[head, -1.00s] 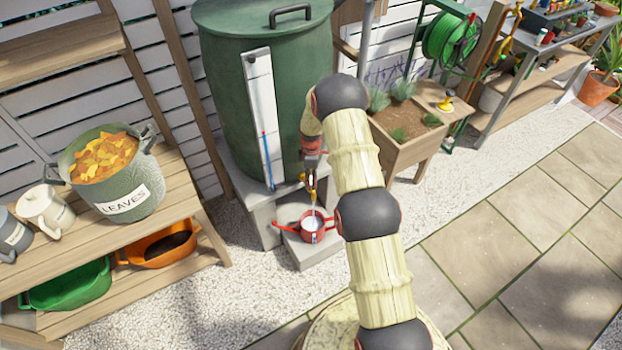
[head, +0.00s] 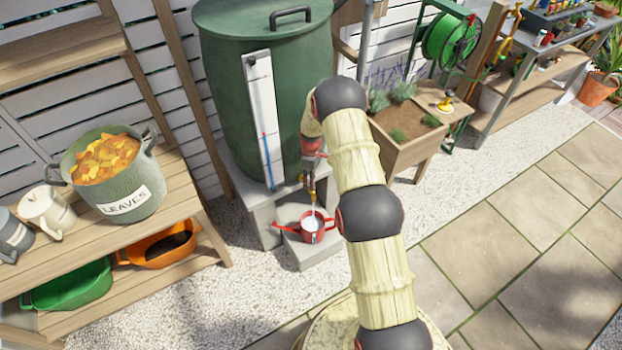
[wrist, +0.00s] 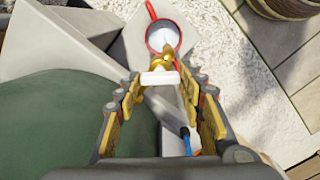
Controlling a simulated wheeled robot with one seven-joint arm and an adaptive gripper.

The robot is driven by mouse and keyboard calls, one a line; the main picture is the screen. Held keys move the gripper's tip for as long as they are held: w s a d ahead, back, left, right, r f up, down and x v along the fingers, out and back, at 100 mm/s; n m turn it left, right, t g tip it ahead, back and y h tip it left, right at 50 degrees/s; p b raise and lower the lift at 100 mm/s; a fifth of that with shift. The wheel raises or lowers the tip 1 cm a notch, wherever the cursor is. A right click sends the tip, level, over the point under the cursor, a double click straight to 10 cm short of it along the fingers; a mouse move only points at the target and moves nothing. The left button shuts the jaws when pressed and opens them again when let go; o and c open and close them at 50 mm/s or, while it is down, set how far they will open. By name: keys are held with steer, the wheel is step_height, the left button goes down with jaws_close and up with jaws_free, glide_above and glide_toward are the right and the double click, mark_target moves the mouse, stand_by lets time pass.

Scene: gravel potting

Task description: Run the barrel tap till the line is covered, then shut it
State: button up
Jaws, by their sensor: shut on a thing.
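The green water barrel (head: 238,80) stands on grey blocks and has a white gauge strip with a blue tube (head: 269,160) on its front. My gripper (head: 309,183) is at the barrel's tap, low on the barrel. In the wrist view, my gripper (wrist: 163,84) has its fingers around the tap's white lever (wrist: 160,78), with the brass tap (wrist: 163,62) just beyond. A pale stream (head: 314,208) falls from the tap into the red pot (head: 303,227). Whitish water (wrist: 163,39) shows inside the pot; I cannot make out a line in it.
The pot stands on a low grey block (head: 312,256) in front of the barrel. A wooden shelf (head: 182,192) with a leaf bucket (head: 130,195) is to the left. A wooden planter (head: 408,152) is to the right. Paving at the front right is clear.

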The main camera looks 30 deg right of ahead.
steer(key=m, duration=0.4)
steer(key=shift+m+p, duration=0.3)
steer(key=shift+p, duration=0.05)
steer(key=m, duration=0.4)
stand_by(0.4)
steer(key=o, duration=1.1)
steer(key=shift+o, duration=0.4)
steer(key=shift+r, duration=0.1)
step_height(320, 180, up, 12)
